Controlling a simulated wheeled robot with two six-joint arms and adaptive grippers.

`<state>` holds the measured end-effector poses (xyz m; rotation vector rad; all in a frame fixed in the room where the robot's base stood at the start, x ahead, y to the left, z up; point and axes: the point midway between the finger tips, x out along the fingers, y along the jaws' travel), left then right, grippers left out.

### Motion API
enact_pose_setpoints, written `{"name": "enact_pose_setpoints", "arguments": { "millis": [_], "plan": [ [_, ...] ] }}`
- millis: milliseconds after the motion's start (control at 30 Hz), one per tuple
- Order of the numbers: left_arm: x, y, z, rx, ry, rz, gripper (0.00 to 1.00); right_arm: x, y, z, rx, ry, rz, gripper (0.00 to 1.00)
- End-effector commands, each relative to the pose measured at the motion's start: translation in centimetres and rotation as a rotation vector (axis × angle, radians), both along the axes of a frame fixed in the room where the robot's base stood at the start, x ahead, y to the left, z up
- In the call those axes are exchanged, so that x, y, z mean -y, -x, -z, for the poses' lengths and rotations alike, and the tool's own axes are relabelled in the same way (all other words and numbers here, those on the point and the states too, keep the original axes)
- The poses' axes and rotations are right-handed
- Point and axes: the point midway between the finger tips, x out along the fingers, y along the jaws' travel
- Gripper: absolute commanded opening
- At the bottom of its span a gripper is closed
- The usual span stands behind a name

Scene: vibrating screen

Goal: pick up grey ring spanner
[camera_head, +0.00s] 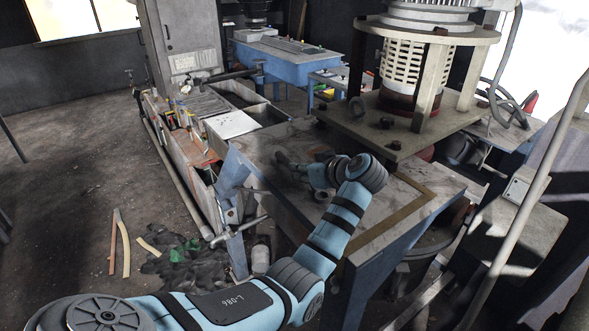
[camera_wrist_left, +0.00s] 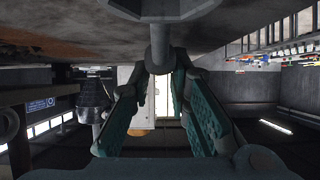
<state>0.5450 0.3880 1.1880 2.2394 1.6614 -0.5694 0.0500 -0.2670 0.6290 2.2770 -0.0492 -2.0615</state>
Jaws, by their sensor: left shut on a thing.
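My left gripper (camera_head: 290,165) is over the blue-framed worktable (camera_head: 265,150) in the head view, its fingers pointing left. In the left wrist view its teal-padded fingers (camera_wrist_left: 160,88) converge on a grey metal piece (camera_wrist_left: 159,38), which appears to be the grey ring spanner. The gripper is shut on it. The piece extends to the top of that view, close to the worn table surface. The spanner's full shape is hidden, and I cannot pick it out in the head view. My right gripper is in neither view.
A machine on a square plate with posts (camera_head: 440,65) stands on the table's right part. An open compartment bench (camera_head: 200,165) is on the left. A blue bench (camera_head: 285,60) stands behind. The left floor is mostly clear.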

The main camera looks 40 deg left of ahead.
Motion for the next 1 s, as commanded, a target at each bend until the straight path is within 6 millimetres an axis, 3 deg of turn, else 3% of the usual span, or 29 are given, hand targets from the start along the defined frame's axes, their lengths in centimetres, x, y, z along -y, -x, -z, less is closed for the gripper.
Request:
{"name": "enact_pose_setpoints", "arguments": {
  "millis": [267,433,567,800,1000],
  "plan": [
    [-0.1,0.0,-0.1,0.000,0.000,-0.001,0.00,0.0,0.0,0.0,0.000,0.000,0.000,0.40],
    [-0.1,0.0,-1.7,0.002,0.000,-0.002,0.00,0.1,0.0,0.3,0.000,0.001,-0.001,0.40],
    [-0.1,0.0,-4.9,0.007,-0.001,-0.002,0.00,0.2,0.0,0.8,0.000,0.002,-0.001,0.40],
    [-0.1,0.1,-14.1,0.006,0.001,-0.002,0.00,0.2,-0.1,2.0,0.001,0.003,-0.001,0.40],
    [-0.1,0.1,-19.0,0.001,0.000,-0.002,0.00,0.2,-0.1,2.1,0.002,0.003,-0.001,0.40]
  ]
}}
